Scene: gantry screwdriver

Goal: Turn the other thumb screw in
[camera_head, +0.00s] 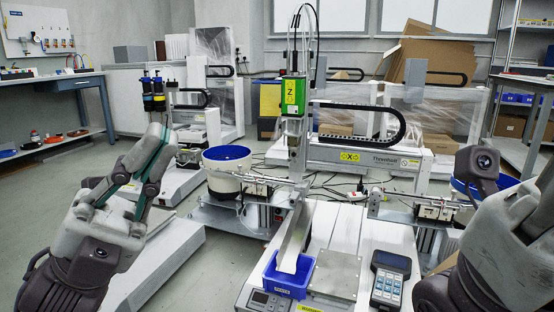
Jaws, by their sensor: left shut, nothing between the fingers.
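The gantry screwdriver stands in the middle, with a green Z-axis head (294,96) on a vertical column above the white machine bed (335,228). I cannot make out either thumb screw; they are too small or hidden. My left gripper (157,146) is raised at the left, its fingers pointing up and together, with nothing between them. It is apart from the gantry, in front of the bowl feeder's left side. My right arm (505,235) is at the lower right edge, partly cut off; its fingers cannot be made out clearly.
A white bowl feeder (226,182) with a blue rim stands left of the gantry. A blue bin (287,284), a metal plate (335,274) and a keypad pendant (390,280) are at the bed's front. A workbench (62,80) stands at the left wall. Grey floor is open at far left.

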